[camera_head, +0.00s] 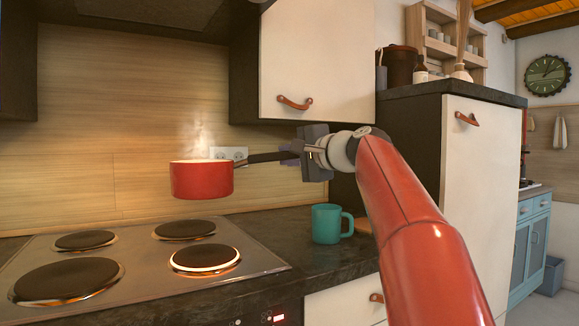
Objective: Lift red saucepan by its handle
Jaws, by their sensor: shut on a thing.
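The red saucepan (201,181) hangs level in the air above the cooktop, over the area between the back right and front right burners. Its dark handle (267,157) points right, towards my gripper (293,152). My gripper is shut on the far end of the handle. The pan's underside is clear of the burners, and its inside is hidden from this low angle. My red arm reaches in from the lower right.
The cooktop (130,262) has several dark burners; the front right one (205,258) has a glowing rim. A teal mug (327,224) stands on the dark counter below my gripper. A white wall cabinet (318,60) hangs above, and a tall cabinet (480,190) stands right.

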